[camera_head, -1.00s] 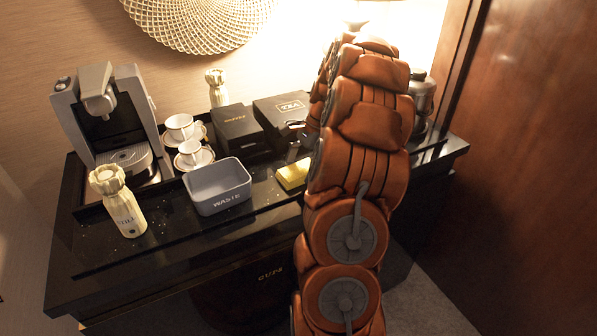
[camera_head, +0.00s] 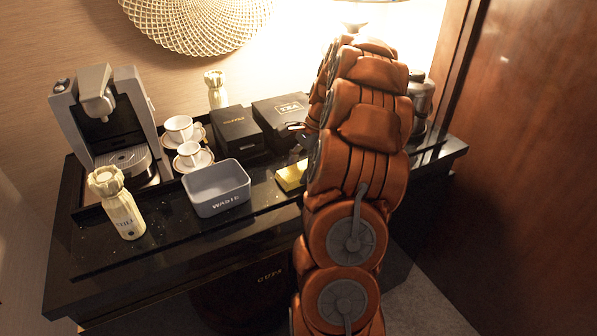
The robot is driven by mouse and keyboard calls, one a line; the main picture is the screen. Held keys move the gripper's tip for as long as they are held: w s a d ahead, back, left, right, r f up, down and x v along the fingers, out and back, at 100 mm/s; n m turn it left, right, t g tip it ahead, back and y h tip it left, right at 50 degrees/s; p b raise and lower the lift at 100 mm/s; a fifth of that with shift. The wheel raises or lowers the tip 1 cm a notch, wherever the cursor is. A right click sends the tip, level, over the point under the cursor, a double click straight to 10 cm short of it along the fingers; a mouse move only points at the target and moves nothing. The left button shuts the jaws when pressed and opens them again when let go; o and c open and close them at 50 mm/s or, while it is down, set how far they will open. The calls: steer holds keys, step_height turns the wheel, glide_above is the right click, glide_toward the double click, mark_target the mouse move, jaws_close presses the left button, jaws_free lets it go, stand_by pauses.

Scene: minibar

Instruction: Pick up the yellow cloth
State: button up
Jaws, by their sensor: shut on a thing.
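The yellow cloth (camera_head: 289,178) is a small folded block at the front of the black counter, right of the waste bin. My gripper (camera_head: 301,158) is mostly hidden behind my brown arm, with only a dark part showing just above and behind the cloth. It is shut on the cloth at its right side. The fingertips and the cloth's right end are hidden. I cannot tell whether the cloth is clear of the counter.
A grey waste bin (camera_head: 218,187) stands left of the cloth. Two dark boxes (camera_head: 237,131) (camera_head: 281,113) stand behind it. White cups (camera_head: 179,128) (camera_head: 190,153), a coffee machine (camera_head: 103,125) and a pale bottle (camera_head: 117,204) fill the left. A metal pot (camera_head: 422,96) stands right, near a wooden panel (camera_head: 527,150).

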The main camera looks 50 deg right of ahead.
mark_target(294, 173)
steer(key=shift+r+b, duration=0.55)
steer(key=shift+r, duration=0.95)
steer(key=shift+s+r, duration=0.1)
steer(key=shift+r, duration=0.15)
steer(key=s+a+r+b, duration=0.1)
steer(key=s+a+b, duration=0.2)
steer(key=s, duration=1.1)
steer(key=a, duration=0.3)
steer(key=shift+s+a+r+b, duration=0.15)
steer(key=shift+a+r+b, duration=0.05)
steer(key=shift+a+b, duration=0.2)
